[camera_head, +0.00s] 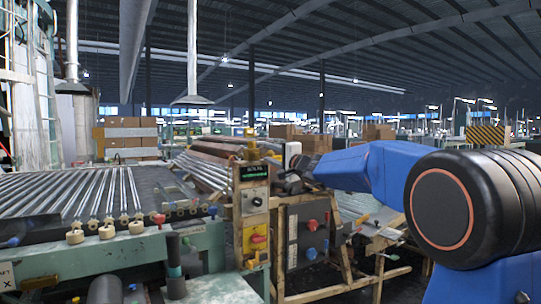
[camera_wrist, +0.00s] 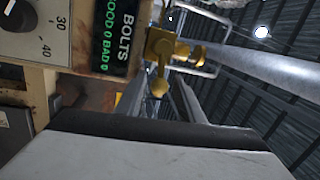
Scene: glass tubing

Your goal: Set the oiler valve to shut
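A yellow valve-like fitting with a small lever, which seems to be the oiler valve (camera_head: 250,149), sits on top of the narrow control post. In the wrist view the yellow fitting (camera_wrist: 160,46) is beside the counter display, with a rounded lever end hanging toward the lower middle and knobs to the right. No label on it is legible. My gripper (camera_head: 289,182) is dark and small in the head view, just right of the post and apart from the fitting. Its fingertips are not clear, and I cannot tell whether it is open.
The post carries a green counter display (camera_head: 253,172), with a red knob (camera_head: 258,238) lower down. A grey box (camera_head: 308,232) with a red knob stands right of it. A pale block with a black edge (camera_wrist: 150,150) fills the lower wrist view. Glass tubes (camera_head: 95,190) lie left.

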